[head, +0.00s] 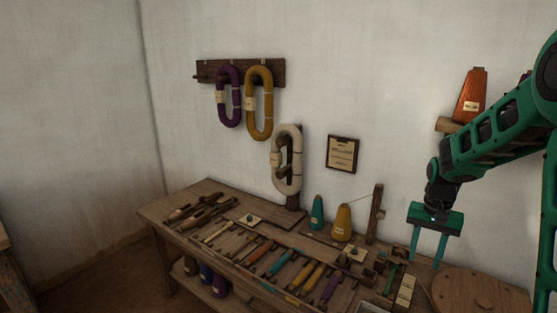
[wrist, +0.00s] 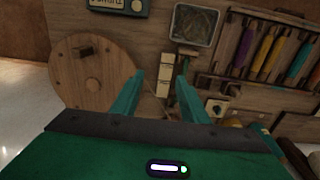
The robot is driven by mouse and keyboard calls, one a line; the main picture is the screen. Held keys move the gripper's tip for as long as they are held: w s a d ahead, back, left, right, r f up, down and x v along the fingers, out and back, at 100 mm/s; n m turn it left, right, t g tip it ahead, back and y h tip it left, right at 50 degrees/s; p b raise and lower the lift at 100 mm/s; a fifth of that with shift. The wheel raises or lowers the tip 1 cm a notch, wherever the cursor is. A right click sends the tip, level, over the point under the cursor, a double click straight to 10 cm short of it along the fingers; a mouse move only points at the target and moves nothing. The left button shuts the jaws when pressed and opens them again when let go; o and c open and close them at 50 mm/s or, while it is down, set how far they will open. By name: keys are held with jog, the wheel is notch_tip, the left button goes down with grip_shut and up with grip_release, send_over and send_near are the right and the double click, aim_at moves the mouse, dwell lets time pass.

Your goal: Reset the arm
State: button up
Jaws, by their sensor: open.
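My green arm reaches in from the right of the head view. My gripper (head: 426,250) points down above the right part of the wooden workbench (head: 160,211). Its two teal fingers are apart with nothing between them. In the wrist view my gripper (wrist: 157,90) also shows open and empty, with the bench top beneath it. A round wooden disc (wrist: 92,70) lies left of the fingers in that view, apart from them.
A rack of colored shuttles (head: 280,262) fills the bench middle. A teal cone (head: 316,212) and a yellow cone (head: 342,222) stand behind it. A wooden post (head: 375,214) rises left of my gripper. An orange cone (head: 471,95) sits on a wall shelf near my arm.

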jog(key=s+d+r, duration=0.1)
jog(key=s+r, duration=0.3)
jog(key=s, duration=0.4)
jog(key=s+d+r, duration=0.1)
jog(key=s+r, duration=0.3)
jog(key=s, duration=0.4)
jog(key=s+a, duration=0.1)
jog(key=s, duration=1.4)
jog(key=shift+s+a+n+y, duration=0.3)
jog(key=shift+s+a, duration=0.1)
